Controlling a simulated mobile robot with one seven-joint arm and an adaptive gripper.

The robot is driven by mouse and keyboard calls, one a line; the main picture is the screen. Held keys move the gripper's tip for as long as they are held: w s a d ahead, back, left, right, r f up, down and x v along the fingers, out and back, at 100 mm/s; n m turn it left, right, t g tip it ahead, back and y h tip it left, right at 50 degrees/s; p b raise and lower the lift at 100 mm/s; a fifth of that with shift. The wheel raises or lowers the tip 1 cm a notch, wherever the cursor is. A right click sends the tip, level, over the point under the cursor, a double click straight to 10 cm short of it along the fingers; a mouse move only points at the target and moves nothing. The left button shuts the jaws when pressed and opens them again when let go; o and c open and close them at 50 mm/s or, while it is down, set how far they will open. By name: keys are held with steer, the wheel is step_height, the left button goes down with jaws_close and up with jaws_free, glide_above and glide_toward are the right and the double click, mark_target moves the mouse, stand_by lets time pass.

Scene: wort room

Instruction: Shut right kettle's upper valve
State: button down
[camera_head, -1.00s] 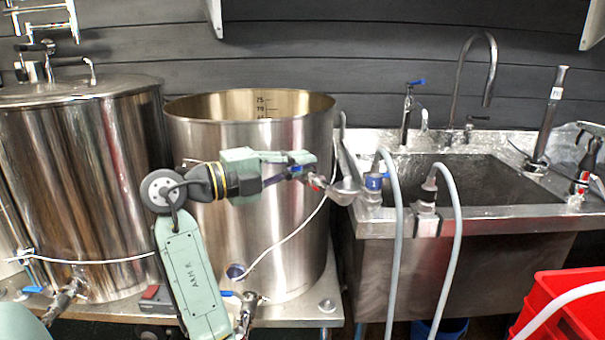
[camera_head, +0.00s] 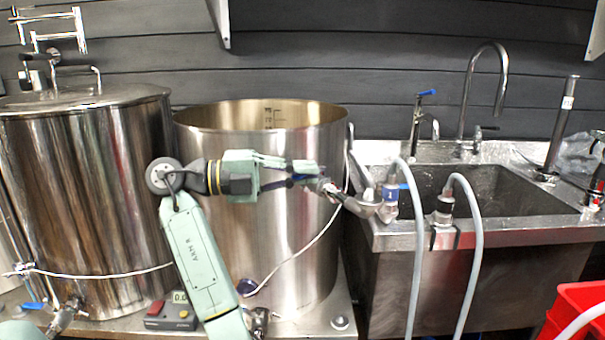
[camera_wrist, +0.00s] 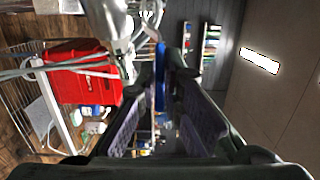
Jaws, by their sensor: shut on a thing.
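The right kettle (camera_head: 265,225) is the open steel pot in the middle of the head view. Its upper valve (camera_head: 333,191) is at the right of its wall, with a curved metal spout towards the sink. My gripper (camera_head: 308,175) lies level across the front of the kettle, its fingers at the valve. In the wrist view, the valve's blue handle (camera_wrist: 160,78) stands between the fingers of my gripper (camera_wrist: 163,103), which are shut on it. In the head view the fingers hide most of the handle, so its exact angle is unclear.
A lidded kettle (camera_head: 85,200) stands at left. The sink (camera_head: 480,240) is close at right, with grey hoses (camera_head: 419,250) hanging over its front. A white cable (camera_head: 305,250) crosses the right kettle. A red crate (camera_head: 570,310) is at lower right.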

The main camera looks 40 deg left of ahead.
steer(key=c, duration=2)
jaws_free()
steer(key=shift+s+a, duration=0.1)
steer(key=v, duration=1.1)
steer(key=shift+s+a, duration=0.3)
steer(key=shift+c, duration=0.3)
